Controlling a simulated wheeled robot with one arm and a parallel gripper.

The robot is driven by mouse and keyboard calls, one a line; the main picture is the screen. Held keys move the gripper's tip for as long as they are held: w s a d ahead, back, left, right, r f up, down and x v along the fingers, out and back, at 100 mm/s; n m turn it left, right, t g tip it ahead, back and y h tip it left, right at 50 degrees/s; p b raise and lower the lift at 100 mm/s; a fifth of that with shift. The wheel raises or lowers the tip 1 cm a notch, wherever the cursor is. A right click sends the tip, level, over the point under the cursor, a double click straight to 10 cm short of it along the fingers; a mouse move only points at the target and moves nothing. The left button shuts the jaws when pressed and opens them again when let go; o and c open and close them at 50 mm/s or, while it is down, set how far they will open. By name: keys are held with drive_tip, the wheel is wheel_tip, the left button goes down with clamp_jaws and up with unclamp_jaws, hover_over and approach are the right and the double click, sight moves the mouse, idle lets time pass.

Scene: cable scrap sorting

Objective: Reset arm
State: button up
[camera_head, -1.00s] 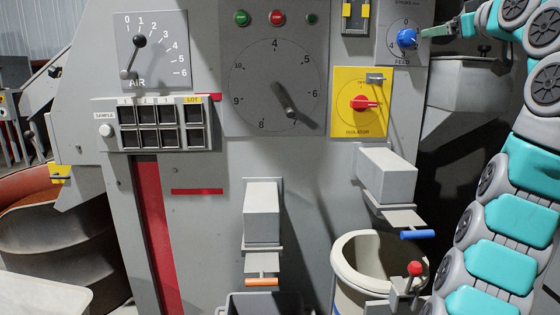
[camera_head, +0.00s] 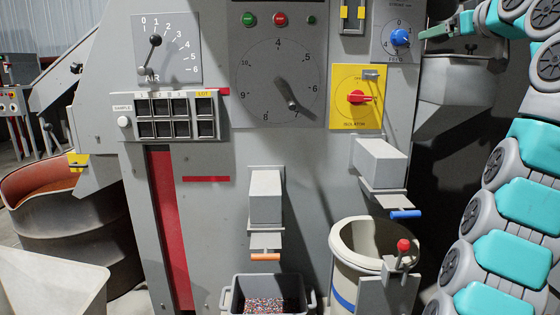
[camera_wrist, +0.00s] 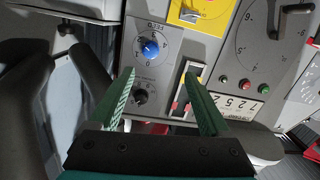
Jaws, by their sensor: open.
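My gripper (camera_head: 428,34) is at the upper right of the head view, just right of the blue feed knob (camera_head: 400,37). In the wrist view my gripper (camera_wrist: 158,82) has its two green fingers spread wide with nothing between them. The blue knob also shows there (camera_wrist: 151,48), ahead of the fingertips and nearer the left finger. A black knob (camera_wrist: 145,94) shows between the fingers on the panel behind. I cannot tell the exact gap between the fingertips and the panel.
The machine front carries a large dial (camera_head: 278,85), a yellow isolator plate (camera_head: 343,98) and an air dial (camera_head: 166,50). A grey chute housing (camera_head: 452,80) is below my gripper. A bin of granules (camera_head: 228,300) and a pale drum (camera_head: 345,262) stand below.

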drive_tip(key=w+a+f+m+g+y, duration=0.15)
drive_tip(key=a+f+g, duration=0.35)
drive_tip(key=a+f, duration=0.55)
drive_tip(key=s+a+f+g, duration=0.3)
drive_tip(key=s+a+f, duration=0.2)
drive_tip(key=f, duration=0.3)
drive_tip(key=s+a+f+g, duration=0.2)
drive_tip(key=s+a+f, duration=0.2)
drive_tip(key=f, duration=0.3)
drive_tip(key=s+f+g+h+p, duration=0.1)
drive_tip(key=s+f+g, duration=0.3)
drive_tip(key=s+f, duration=1.1)
drive_tip(key=s+f+m+g+h, duration=0.1)
drive_tip(key=s+f+g, duration=0.3)
drive_tip(key=s+f, duration=1.1)
drive_tip(key=s+h, duration=0.1)
drive_tip(key=s, duration=0.7)
drive_tip(key=shift+a+g+p, duration=0.3)
drive_tip(key=shift+g+p, duration=0.05)
drive_tip(key=shift+g, duration=0.05)
drive_tip(key=shift+f, duration=0.1)
